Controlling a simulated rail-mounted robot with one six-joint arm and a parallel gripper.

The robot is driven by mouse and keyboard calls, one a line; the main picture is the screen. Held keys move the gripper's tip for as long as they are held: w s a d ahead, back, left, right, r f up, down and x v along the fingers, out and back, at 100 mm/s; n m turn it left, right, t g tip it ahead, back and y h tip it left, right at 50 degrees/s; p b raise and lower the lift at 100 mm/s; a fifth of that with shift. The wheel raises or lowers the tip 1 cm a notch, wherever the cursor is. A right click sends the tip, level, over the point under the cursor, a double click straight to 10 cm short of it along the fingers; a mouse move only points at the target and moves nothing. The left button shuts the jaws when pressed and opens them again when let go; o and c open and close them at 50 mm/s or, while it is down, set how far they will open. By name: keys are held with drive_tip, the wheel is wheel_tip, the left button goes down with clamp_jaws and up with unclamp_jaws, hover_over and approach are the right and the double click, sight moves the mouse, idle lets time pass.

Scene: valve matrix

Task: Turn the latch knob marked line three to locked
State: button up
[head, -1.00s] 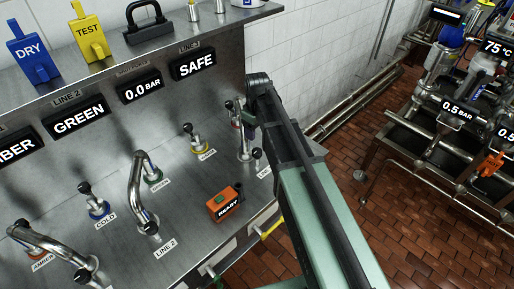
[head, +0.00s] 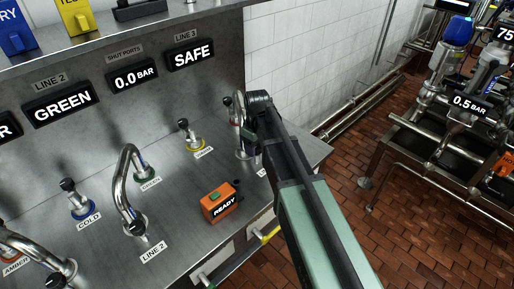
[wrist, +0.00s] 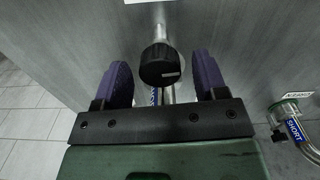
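In the wrist view a round black knob (wrist: 160,66) with a small pale mark sits on a metal pipe. My gripper (wrist: 160,60) is open. Its two purple fingers stand either side of the knob, with a gap on both sides. In the head view the line 3 bent pipe (head: 239,102) rises at the right end of the steel bench. My arm covers part of it, and my fingers and the knob cannot be made out there. The line 3 display (head: 190,54) reads SAFE. The knob's line label and turned position cannot be read.
An orange READY box (head: 217,205) stands on the steel bench (head: 185,235). The line 2 bent pipe (head: 124,185) is left of it, with small coloured-collar valves behind. In the wrist view a fitting and pipe marked SHORT (wrist: 294,130) are close at right.

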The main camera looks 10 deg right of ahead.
drive_tip(key=c, duration=0.8)
drive_tip(key=shift+m, duration=0.8)
